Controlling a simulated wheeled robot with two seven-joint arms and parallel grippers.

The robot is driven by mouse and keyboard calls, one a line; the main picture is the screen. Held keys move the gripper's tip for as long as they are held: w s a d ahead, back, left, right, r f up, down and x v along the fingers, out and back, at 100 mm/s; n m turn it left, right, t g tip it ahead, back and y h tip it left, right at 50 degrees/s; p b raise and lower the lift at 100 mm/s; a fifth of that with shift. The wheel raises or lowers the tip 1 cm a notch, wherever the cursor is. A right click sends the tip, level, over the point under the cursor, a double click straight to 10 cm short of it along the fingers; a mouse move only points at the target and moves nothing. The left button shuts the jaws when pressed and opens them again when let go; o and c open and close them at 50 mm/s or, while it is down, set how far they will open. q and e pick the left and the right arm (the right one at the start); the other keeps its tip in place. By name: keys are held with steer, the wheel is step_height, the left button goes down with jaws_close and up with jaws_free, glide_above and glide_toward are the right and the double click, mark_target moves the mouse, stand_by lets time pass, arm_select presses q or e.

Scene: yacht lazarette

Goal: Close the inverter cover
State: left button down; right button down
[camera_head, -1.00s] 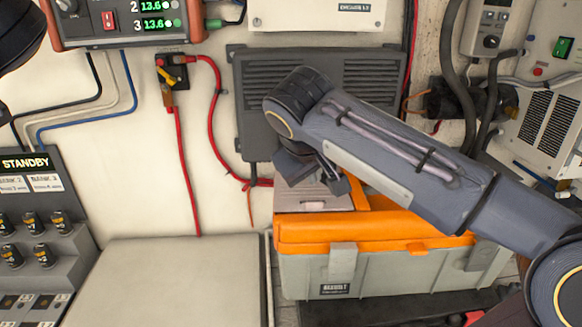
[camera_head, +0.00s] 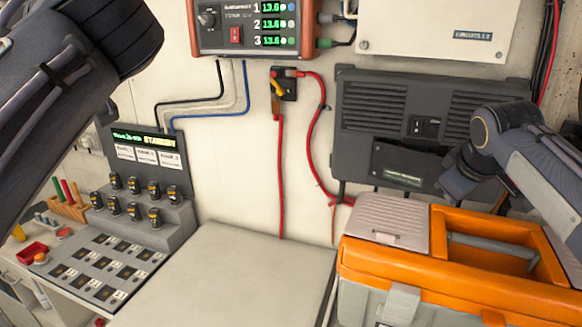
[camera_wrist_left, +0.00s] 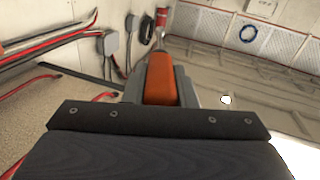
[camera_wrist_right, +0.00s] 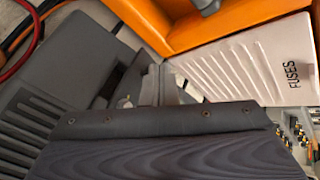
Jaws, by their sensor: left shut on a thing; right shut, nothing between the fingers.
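The inverter (camera_head: 358,125) is a dark grey louvred box on the wall, with a small switch near its middle. Its cover (camera_head: 398,166), a dark flap with a small label, is at the lower middle and seems to stand out from the body; its exact angle is unclear. My right gripper (camera_head: 449,186) is shut and empty at the cover's right end; I cannot tell if it touches. In the right wrist view its fingers (camera_wrist_right: 152,86) are close to the dark inverter. My left gripper (camera_wrist_left: 160,82) is shut on an orange object (camera_wrist_left: 160,77); its fingers are outside the head view.
An orange and grey toolbox (camera_head: 385,262) with a pale ribbed lid stands below the inverter, close under my right arm. Red cables (camera_head: 318,150) hang left of the inverter. The pale bench top (camera_head: 235,270) is clear.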

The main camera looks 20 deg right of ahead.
arm_select(q)
steer(key=shift+w+d+r+p, duration=0.1)
steer(key=shift+r+p, duration=0.45)
steer(key=shift+r, duration=0.15)
arm_select(e)
steer(key=d, duration=0.1)
steer(key=w+d, duration=0.1)
steer(key=d, duration=0.1)
steer(key=shift+w+d+r, duration=0.1)
steer(key=shift+w+d, duration=0.15)
steer(key=shift+w, duration=0.05)
arm_select(q)
steer(key=shift+r+p, duration=0.4)
arm_select(e)
steer(key=shift+w+d, duration=0.35)
steer(key=shift+d, duration=0.2)
steer(key=shift+w+d, duration=0.3)
steer(key=shift+d, duration=0.3)
steer(key=shift+r, duration=0.1)
arm_select(q)
steer(key=shift+s+r, duration=0.1)
steer(key=shift+s, duration=0.1)
